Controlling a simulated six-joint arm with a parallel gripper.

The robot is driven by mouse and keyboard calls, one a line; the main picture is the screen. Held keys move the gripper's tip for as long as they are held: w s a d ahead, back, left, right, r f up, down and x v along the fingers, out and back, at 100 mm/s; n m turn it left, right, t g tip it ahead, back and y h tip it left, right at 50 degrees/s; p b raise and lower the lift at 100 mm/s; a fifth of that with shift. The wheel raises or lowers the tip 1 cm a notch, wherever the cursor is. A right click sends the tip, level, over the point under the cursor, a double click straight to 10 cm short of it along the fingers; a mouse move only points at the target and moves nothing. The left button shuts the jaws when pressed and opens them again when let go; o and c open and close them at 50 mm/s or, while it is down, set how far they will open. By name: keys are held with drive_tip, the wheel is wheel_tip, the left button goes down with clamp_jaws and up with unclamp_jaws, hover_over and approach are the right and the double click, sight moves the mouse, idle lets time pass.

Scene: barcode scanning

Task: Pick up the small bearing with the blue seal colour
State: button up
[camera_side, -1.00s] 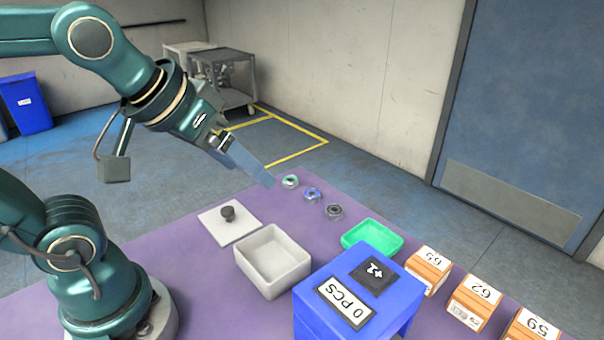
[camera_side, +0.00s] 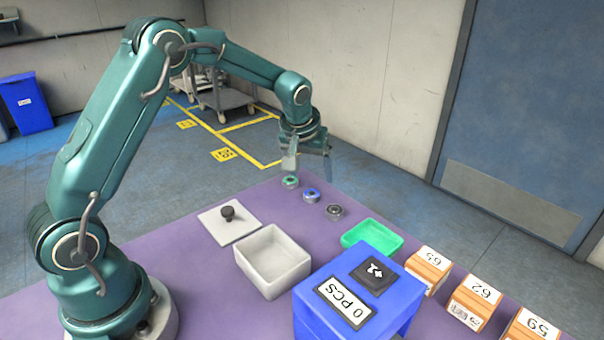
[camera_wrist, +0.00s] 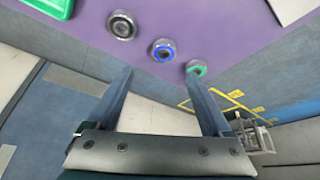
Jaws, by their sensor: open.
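The bearing with the blue seal (camera_side: 311,195) is the middle one of three small bearings in a row on the purple table. The green-sealed bearing (camera_side: 290,181) is to its left and the dark-sealed bearing (camera_side: 334,211) to its right. In the wrist view, the blue bearing (camera_wrist: 163,50) lies beyond the fingertips, between their lines. The green bearing (camera_wrist: 197,68) is close to the right fingertip, and the dark bearing (camera_wrist: 122,25) is up and left. My gripper (camera_side: 308,165) is open and empty above the far table edge, pointing down; it also shows in the wrist view (camera_wrist: 158,78).
A grey open box (camera_side: 273,262) and its knobbed lid (camera_side: 230,222) stand nearer the arm. A green tray (camera_side: 372,238), a blue box (camera_side: 358,300) marked 0 PCS and numbered orange boxes (camera_side: 474,301) are to the right. Bare table surrounds the bearings.

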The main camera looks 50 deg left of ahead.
sight(312, 193)
wheel_tip(312, 193, down, 2)
drive_tip(key=shift+s+a, duration=0.15)
drive_tip(key=shift+x, duration=2.25)
clamp_jaws()
